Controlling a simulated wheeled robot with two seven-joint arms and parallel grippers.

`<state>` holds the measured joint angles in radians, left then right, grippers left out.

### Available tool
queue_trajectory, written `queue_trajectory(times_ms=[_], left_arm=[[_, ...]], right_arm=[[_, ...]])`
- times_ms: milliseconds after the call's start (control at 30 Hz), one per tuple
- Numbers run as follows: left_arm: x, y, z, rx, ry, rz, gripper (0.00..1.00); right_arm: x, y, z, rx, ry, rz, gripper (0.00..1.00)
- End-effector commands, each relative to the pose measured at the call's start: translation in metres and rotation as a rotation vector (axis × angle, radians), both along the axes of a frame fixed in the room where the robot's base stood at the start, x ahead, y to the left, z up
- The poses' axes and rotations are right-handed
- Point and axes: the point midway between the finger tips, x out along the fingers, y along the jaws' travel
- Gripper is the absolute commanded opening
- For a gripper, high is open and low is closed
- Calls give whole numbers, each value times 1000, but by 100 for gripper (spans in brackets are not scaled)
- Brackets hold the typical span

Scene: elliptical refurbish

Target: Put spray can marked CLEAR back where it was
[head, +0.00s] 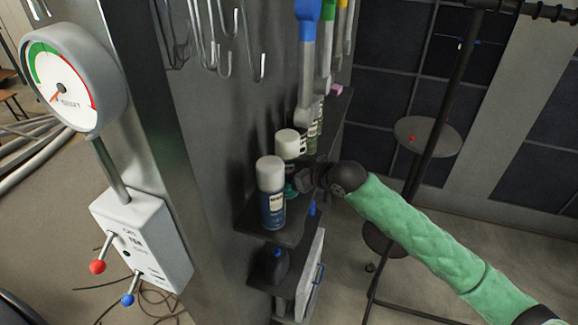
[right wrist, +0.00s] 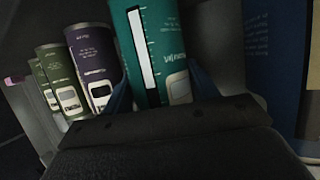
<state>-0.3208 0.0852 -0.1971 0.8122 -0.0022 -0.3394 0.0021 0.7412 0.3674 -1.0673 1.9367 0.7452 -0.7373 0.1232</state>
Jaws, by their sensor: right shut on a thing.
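A teal spray can with a white cap (head: 287,144) stands upright on the dark wall shelf (head: 246,215), behind a blue can. My right gripper (head: 299,182) reaches in from the right and is shut on the teal can. In the right wrist view the teal can (right wrist: 152,45) fills the space between the blue fingertips (right wrist: 163,92). Its label is partly visible, and I cannot read the word CLEAR on any can. The can's base is hidden, so I cannot tell whether it touches the shelf. My left gripper is not in view.
The blue can (head: 271,196) stands close in front, and shows in the right wrist view (right wrist: 275,60). A purple can (right wrist: 94,62) and green cans (right wrist: 57,78) line the other side. Tools (head: 307,60) hang above. A black pole (head: 440,120) stands right.

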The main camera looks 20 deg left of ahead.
Motion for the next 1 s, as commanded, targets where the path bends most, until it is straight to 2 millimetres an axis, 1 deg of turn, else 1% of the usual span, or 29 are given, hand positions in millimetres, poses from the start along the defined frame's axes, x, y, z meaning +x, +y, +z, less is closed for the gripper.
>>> queue_trajectory(times_ms=[333,367,433,467,700,800,900,933,967,1000], left_arm=[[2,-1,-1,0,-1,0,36],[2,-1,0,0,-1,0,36],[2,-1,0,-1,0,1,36],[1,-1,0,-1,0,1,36],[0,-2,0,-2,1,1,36],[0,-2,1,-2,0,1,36],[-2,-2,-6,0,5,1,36],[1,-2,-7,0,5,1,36],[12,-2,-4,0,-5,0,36],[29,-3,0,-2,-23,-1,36]], right_arm=[[0,0,-3,1,0,0,18],[0,0,-3,0,0,0,65],[0,0,-3,0,0,0,79],[0,0,-3,0,0,0,81],[0,0,-3,0,0,0,81],[0,0,1,0,0,0,81],[-2,-9,0,0,-1,-2,81],[-4,-12,2,-1,-2,-1,81],[-6,-15,3,-1,-1,-1,81],[-8,-21,5,-1,-2,-1,81]])
